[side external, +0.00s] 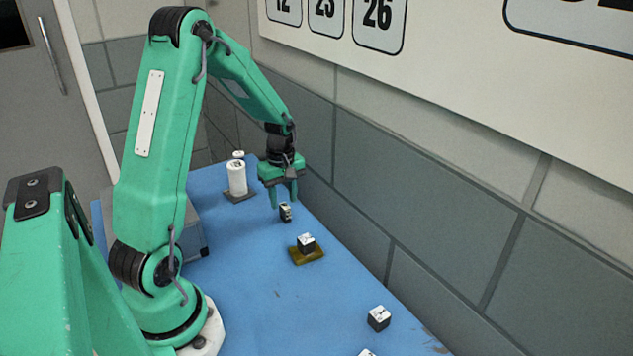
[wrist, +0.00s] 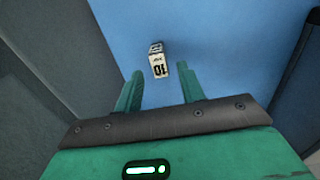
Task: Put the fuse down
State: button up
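The fuse appears to be a small black-and-white block (side external: 285,212) below my gripper in the side view. In the wrist view the block (wrist: 158,61) shows a white face marked 10. My gripper (side external: 283,204) points down above the blue table. In the wrist view my gripper (wrist: 159,78) has its two green fingers spread. The block lies just past the fingertips, between their lines, with blue showing on both sides, so neither finger touches it. It seems to rest on the table, though its contact is hard to make out.
A similar block (side external: 306,242) sits on a brownish-yellow pad (side external: 300,258). Another block (side external: 378,318) stands nearer the front. A white cylinder (side external: 237,179) stands on a dark pad behind. A grey wall (side external: 360,205) runs close along the right of the table (side external: 255,270).

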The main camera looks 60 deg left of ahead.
aim_at(284, 205)
notch_tip(284, 205, up, 8)
dwell(0.4)
dwell(0.5)
jog(key=s+d+r+m+t, duration=0.2)
jog(key=s+d+r+m, duration=0.1)
jog(key=d+r+m, duration=0.75)
jog(key=s+d+r+m+t, duration=0.1)
jog(key=s+d+m+t, duration=0.2)
jog(key=s+d+m, duration=0.4)
jog(key=shift+s+d+r+t, duration=0.3)
jog(key=shift+s+d, duration=0.75)
jog(key=shift+d, duration=1)
jog(key=shift+m, duration=0.25)
